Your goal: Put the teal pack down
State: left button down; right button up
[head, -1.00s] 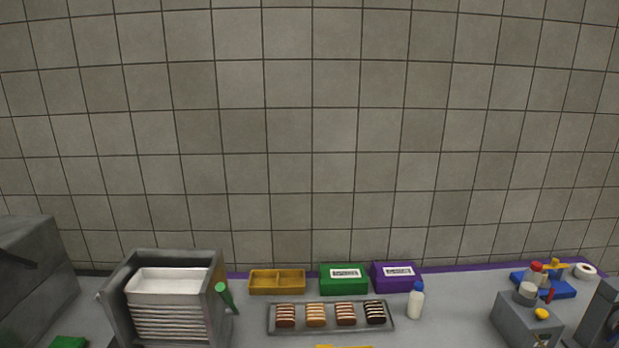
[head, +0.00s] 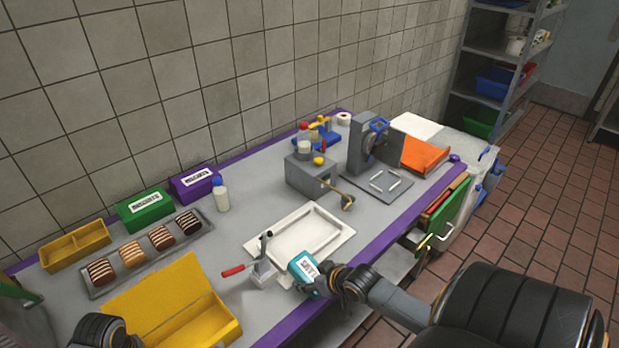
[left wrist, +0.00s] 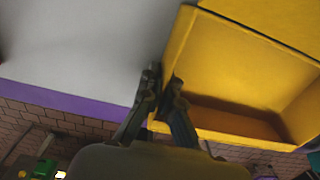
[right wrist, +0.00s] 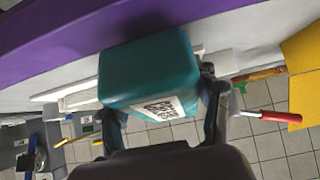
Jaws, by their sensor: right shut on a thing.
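The teal pack (head: 302,267) with a white label is held by my right gripper (head: 322,279) near the table's front edge, beside the white tray (head: 343,233). In the right wrist view the pack (right wrist: 150,68) sits between the two fingers (right wrist: 162,95), its label facing the camera. I cannot tell whether its underside touches anything. My left gripper (left wrist: 163,88) is at the side wall of the open yellow box (left wrist: 255,60), with its fingertips close together. I cannot tell whether they grip the wall.
A small press with a red handle (head: 233,271) stands left of the pack. The yellow box (head: 185,315) is at front left. A tray of bars (head: 97,291), green box (head: 145,209), purple box (head: 195,182) and bottle (head: 221,196) stand behind. Bare grey table lies between bottle and white tray.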

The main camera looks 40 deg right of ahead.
jog(key=shift+f, duration=0.4)
jog(key=shift+f, duration=0.1)
jog(key=o, duration=1.3)
jog(key=shift+f, duration=0.1)
jog(key=v, duration=1.2)
jog(key=shift+r, duration=0.2)
jog(key=s+d+f+m+g+h, duration=0.15)
jog(key=s+f, duration=0.25)
jog(key=f, duration=0.7)
jog(key=s+a+f+g, duration=0.15)
jog(key=s+f, duration=0.25)
jog(key=f, duration=0.8)
jog(key=s+a+f+n+g, duration=0.1)
jog(key=s+a+f+g, duration=0.1)
jog(key=s+a+f, duration=0.3)
jog(key=s+f, duration=0.3)
jog(key=f, duration=0.3)
jog(key=shift+s+a+g+y, duration=0.2)
jog(key=shift+s+g+y, duration=0.1)
jog(key=shift+g+y, duration=0.1)
jog(key=shift+o, duration=0.5)
jog(key=s+a+f+n+g, duration=0.2)
jog(key=s+a+f+n, duration=0.1)
jog(key=s+a+f, duration=0.4)
jog(key=s+a, duration=0.2)
jog(key=s, duration=0.2)
jog(key=shift+a+f+g+y, duration=0.3)
jog(key=shift+y, duration=0.05)
